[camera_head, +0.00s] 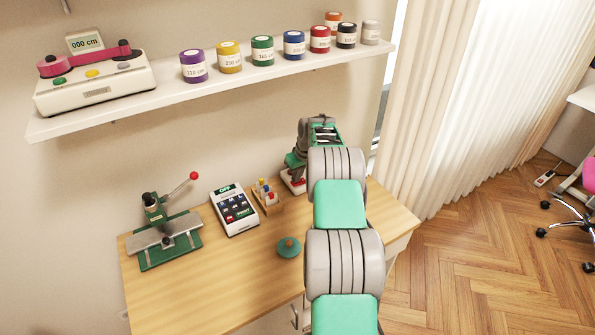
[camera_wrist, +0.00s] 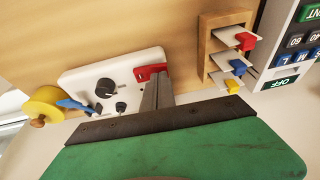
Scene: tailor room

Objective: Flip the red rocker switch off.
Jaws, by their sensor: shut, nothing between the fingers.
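The red rocker switch (camera_wrist: 145,72) sits on a white box (camera_wrist: 78,84) in the wrist view, near the edge of the box, with a black knob (camera_wrist: 107,88) beside it. My gripper (camera_wrist: 157,82) is shut and empty, its grey fingertips at the switch and covering part of it. I cannot tell whether they touch it, nor which way the rocker is tilted. In the head view, the white box (camera_head: 293,184) stands at the back of the wooden desk (camera_head: 235,280), mostly hidden by my arm. My gripper (camera_head: 296,163) is just above it there.
A wooden holder (camera_head: 269,206) with coloured clips and a keypad (camera_head: 234,208) marked OFF stand left of the box. A green press (camera_head: 168,247) with a red-knobbed lever is farther left. A shelf (camera_head: 140,108) with several pots hangs above. The desk front is mostly clear.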

